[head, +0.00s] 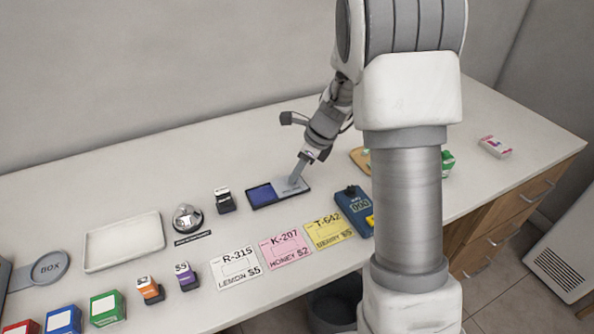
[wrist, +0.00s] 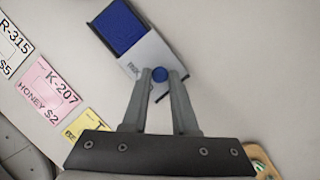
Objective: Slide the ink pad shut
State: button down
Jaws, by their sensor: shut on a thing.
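The ink pad (head: 262,194) lies on the counter in a dark tray, with its blue inked surface bare on the left and its grey sliding lid (head: 285,189) over the right part. In the wrist view the blue surface (wrist: 117,27) is at the top and the grey lid (wrist: 142,52) is nearer to me. A round blue knob (wrist: 159,74) stands on the lid. My gripper (wrist: 160,73) is shut on this knob, one finger on each side. In the head view my gripper (head: 295,180) reaches down onto the lid; the knob is hidden there.
A black stamp (head: 225,200) and a silver bell (head: 187,217) stand left of the pad. Price cards, including a yellow one (head: 328,231), lie in front. An empty tray (head: 125,243) is farther left.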

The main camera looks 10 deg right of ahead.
dwell(0.8)
jog(key=a+p, duration=0.1)
jog(key=a, duration=0.2)
jog(key=s+a+p, duration=0.1)
jog(key=a, duration=0.2)
jog(key=shift+s+r, duration=0.15)
jog(key=shift+s+a, duration=0.1)
jog(key=shift+a, duration=0.5)
jog(key=c, duration=0.7)
grip_release()
jog(key=shift+a, duration=0.15)
